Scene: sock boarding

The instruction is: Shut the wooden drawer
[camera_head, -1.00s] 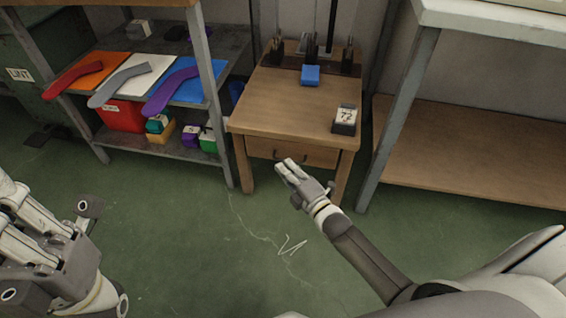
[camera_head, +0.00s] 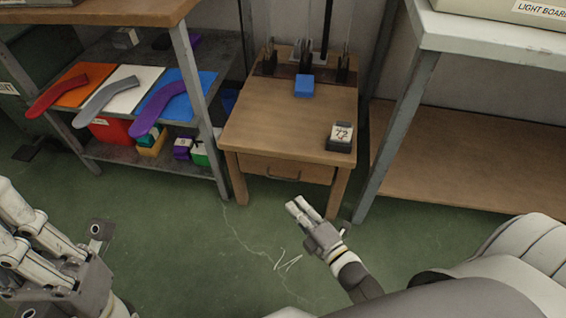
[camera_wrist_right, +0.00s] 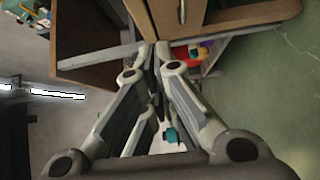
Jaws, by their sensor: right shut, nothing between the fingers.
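The wooden drawer (camera_head: 262,166) is under the top of a small wooden table (camera_head: 255,120) and has a dark bar handle (camera_head: 283,177). Its front looks nearly flush with the frame; a small gap cannot be ruled out. My right gripper (camera_head: 297,206) is shut and empty, in front of and below the drawer, apart from it. In the right wrist view the right gripper's fingers (camera_wrist_right: 153,48) meet, near a wooden front with a handle, likely the drawer (camera_wrist_right: 168,14). My left gripper (camera_head: 22,215) is at the lower left, far from the drawer, its fingertips partly cut off.
The table holds a blue block (camera_head: 304,86) and a dark numbered block (camera_head: 340,137). A shelf with coloured boards (camera_head: 122,92) stands left. A white-topped bench (camera_head: 480,40) with a wooden lower shelf (camera_head: 470,160) stands right. Green floor (camera_head: 190,240) in front is clear.

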